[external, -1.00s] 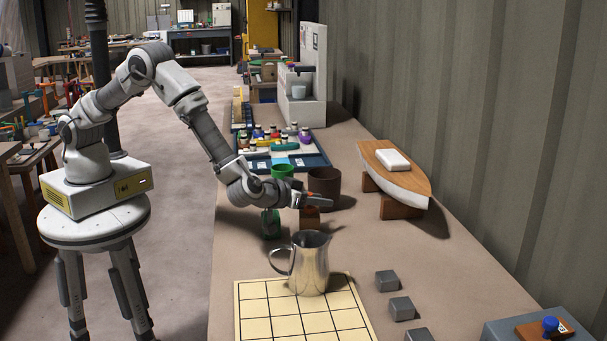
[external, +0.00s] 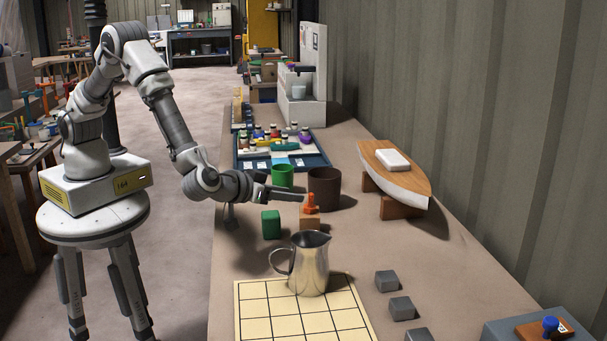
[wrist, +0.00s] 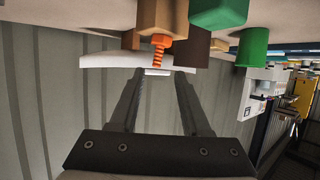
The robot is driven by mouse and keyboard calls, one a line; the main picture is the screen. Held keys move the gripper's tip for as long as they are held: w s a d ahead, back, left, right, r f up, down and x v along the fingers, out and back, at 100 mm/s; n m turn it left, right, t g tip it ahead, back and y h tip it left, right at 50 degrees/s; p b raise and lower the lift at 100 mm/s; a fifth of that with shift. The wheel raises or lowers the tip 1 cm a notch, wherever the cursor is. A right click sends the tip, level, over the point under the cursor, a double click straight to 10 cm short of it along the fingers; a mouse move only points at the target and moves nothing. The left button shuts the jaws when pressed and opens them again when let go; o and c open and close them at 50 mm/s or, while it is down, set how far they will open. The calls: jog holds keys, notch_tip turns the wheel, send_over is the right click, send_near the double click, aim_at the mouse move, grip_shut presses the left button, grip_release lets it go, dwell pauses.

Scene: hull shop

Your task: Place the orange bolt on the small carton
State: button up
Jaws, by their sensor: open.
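The orange bolt (external: 311,203) stands upright on top of the small brown carton (external: 309,224), on the bench behind the metal jug. In the wrist view, which is upside down, the bolt (wrist: 159,50) rests with its head against the carton (wrist: 163,14) and its threaded shank pointing away from it. My gripper (external: 298,193) is raised just left of the bolt and apart from it. In the wrist view my gripper (wrist: 161,74) has its two fingers spread with nothing held between them, and the bolt is beyond the fingertips.
A green block (external: 271,224) stands left of the carton. A green cup (external: 282,177) and a brown cup (external: 324,188) stand behind it. The metal jug (external: 311,264) stands in front on a gridded board (external: 255,318). A model boat (external: 397,178) is at the right.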

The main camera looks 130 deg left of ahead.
jog(key=w+d+r+m+t+h, duration=0.45)
jog(key=d+r+t, duration=0.3)
jog(key=r, duration=0.55)
jog(key=s+d+r+m+t+h, duration=0.1)
jog(key=s+d+r+m+h, duration=0.15)
jog(key=d+r, duration=0.25)
jog(key=s+d+r+m+t+h, duration=0.1)
jog(key=s+d+r+m+h, duration=0.1)
jog(key=d+r+h, duration=0.3)
jog(key=s+d+r+m+g+h, duration=0.1)
jog(key=s+d+m+h, duration=0.15)
jog(key=s, duration=0.45)
jog(key=s+d+m+g+h, duration=0.15)
jog(key=s+d, duration=0.25)
jog(key=s, duration=0.4)
jog(key=s+a+f+m+g+y, duration=0.1)
jog(key=s+a+f+g, duration=0.1)
jog(key=s, duration=0.7)
jog(key=s+a+f+m+g+y, duration=0.1)
jog(key=s+f+g+y, duration=0.1)
jog(key=s, duration=0.7)
jog(key=shift+a+f+g, duration=0.3)
jog(key=shift+a+f, duration=0.05)
